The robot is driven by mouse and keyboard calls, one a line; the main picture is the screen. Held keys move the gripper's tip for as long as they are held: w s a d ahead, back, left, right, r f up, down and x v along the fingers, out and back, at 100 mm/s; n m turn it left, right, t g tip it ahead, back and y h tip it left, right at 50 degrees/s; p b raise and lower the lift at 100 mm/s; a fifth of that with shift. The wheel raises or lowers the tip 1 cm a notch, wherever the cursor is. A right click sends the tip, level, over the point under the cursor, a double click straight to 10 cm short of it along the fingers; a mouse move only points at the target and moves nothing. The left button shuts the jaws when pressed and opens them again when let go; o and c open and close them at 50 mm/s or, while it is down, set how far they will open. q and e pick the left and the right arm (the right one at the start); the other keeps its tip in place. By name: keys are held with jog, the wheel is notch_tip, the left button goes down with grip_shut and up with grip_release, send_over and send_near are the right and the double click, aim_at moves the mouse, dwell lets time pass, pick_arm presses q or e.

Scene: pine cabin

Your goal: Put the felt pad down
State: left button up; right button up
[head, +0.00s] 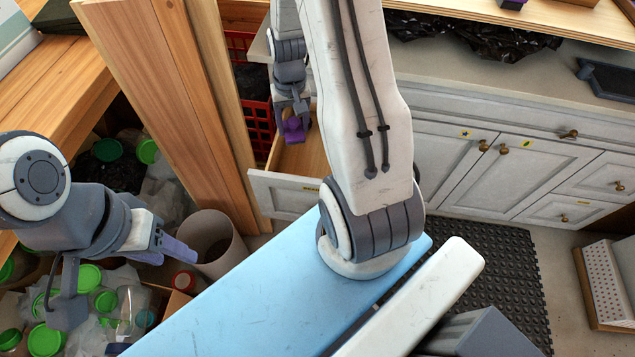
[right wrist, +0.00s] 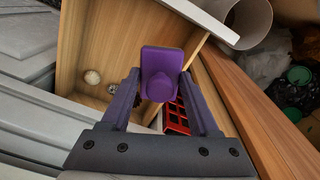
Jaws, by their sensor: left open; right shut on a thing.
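The felt pad (right wrist: 163,72) is a purple block with a raised grip on its face. My right gripper (right wrist: 165,100) is shut on it, with one finger at each side. In the head view the pad (head: 294,130) is small and partly hidden by my right gripper (head: 291,108). The pad is held over the open drawer (head: 297,158), whose wooden inside also shows behind it in the right wrist view (right wrist: 85,50). My left gripper (head: 125,280) is open and empty at the left, above jars and bags.
The drawer holds a round pale thing (right wrist: 92,77) and a small metallic thing (right wrist: 113,89). A red crate (head: 262,125) stands beside the drawer. A wooden post (head: 190,90), a grey-brown bin (head: 212,243) and green-lidded jars (head: 45,340) fill the left. Grey cabinets (head: 500,170) stand right.

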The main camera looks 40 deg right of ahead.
aim_at(319, 175)
jog(key=s+d+f+m+b, duration=0.1)
jog(key=d+f+b, duration=0.1)
jog(key=f+b, duration=0.4)
jog(key=d+f+m+b, duration=0.1)
jog(key=d+f+b, duration=0.1)
jog(key=f+b, duration=0.4)
jog(key=s+d+f+m+b, duration=0.1)
jog(key=d+f+m+b, duration=0.1)
jog(key=f+b, duration=0.4)
jog(key=shift+s+d+f, duration=0.1)
jog(key=shift+d+f, duration=0.1)
jog(key=shift+f, duration=0.6)
jog(key=shift+s+d+f, duration=0.15)
jog(key=shift+f, duration=0.65)
jog(key=shift+s+d+f, duration=0.1)
jog(key=shift+d+f, duration=0.1)
jog(key=shift+f, duration=0.6)
jog(key=shift+f, duration=0.1)
jog(key=shift+f, duration=0.15)
jog(key=o, duration=1.4)
jog(key=shift+c, duration=0.2)
